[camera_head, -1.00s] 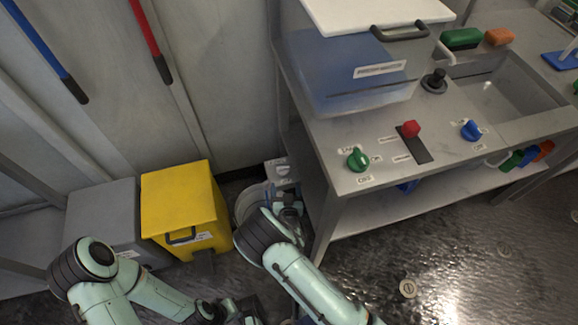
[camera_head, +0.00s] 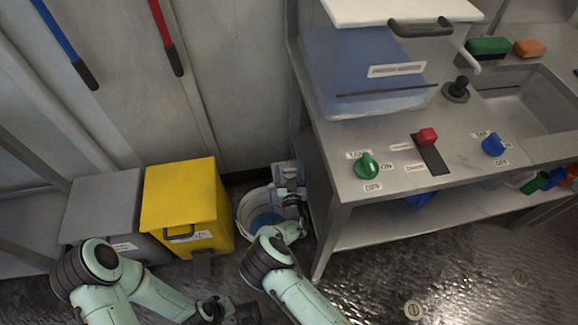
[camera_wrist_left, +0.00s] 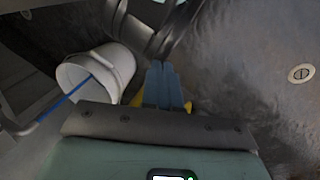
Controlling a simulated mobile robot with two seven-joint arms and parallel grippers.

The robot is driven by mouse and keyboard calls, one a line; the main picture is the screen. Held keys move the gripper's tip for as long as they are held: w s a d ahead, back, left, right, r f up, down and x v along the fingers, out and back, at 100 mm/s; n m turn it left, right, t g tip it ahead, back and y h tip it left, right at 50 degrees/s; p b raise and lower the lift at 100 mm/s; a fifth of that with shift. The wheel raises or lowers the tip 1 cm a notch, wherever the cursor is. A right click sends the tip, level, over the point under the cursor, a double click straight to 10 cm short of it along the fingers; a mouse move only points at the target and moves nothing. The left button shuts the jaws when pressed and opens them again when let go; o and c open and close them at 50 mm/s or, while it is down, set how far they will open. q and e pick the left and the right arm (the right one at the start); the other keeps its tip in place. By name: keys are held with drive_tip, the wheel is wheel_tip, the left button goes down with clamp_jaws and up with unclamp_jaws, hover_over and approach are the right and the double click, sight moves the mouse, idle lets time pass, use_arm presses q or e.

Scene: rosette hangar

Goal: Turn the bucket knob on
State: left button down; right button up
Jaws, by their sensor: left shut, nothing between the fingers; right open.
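A white bucket (camera_head: 247,212) with blue inside stands on the floor between the yellow bin and the counter. A small pale panel (camera_head: 284,168) is on the wall side behind it; its knob is hidden or too small to make out. My right gripper (camera_head: 290,193) is open at the bucket's right side, just in front of the panel; I cannot tell whether it touches anything. My left gripper (camera_head: 238,312) is low at the bottom edge. The left wrist view shows its blue fingers (camera_wrist_left: 165,85) shut and empty, with the bucket (camera_wrist_left: 112,62) to their left.
The yellow bin (camera_head: 180,195) and a grey bin (camera_head: 104,205) stand left of the bucket. The counter (camera_head: 330,170) stands at right, with a green knob (camera_head: 367,166), a red knob (camera_head: 428,137) and a blue knob (camera_head: 493,143). The floor at front right is clear.

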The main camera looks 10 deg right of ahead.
use_arm(q)
drive_tip(key=shift+w+a+f+b, duration=0.3)
drive_tip(key=shift+w+f, duration=0.2)
drive_tip(key=shift+w, duration=0.2)
use_arm(e)
drive_tip(key=shift+w+d, duration=0.2)
drive_tip(key=shift+w, duration=1.25)
drive_tip(key=c, duration=1)
drive_tip(key=shift+o, duration=0.2)
drive_tip(key=shift+r+n+y+p, duration=0.1)
drive_tip(key=shift+n+y+p, duration=0.3)
drive_tip(key=shift+y, duration=0.1)
drive_tip(key=shift+a+n+y, duration=0.15)
drive_tip(key=shift+n+y, duration=0.25)
drive_tip(key=shift+y, duration=0.4)
use_arm(q)
drive_tip(key=shift+s+d+r, duration=0.25)
drive_tip(key=shift+s+r, duration=0.1)
drive_tip(key=shift+s, duration=0.15)
drive_tip(key=shift+s+d+r, duration=0.2)
drive_tip(key=shift+s+r, duration=0.1)
drive_tip(key=shift+s, duration=0.15)
use_arm(e)
drive_tip(key=o, duration=1)
drive_tip(key=shift+c, duration=0.2)
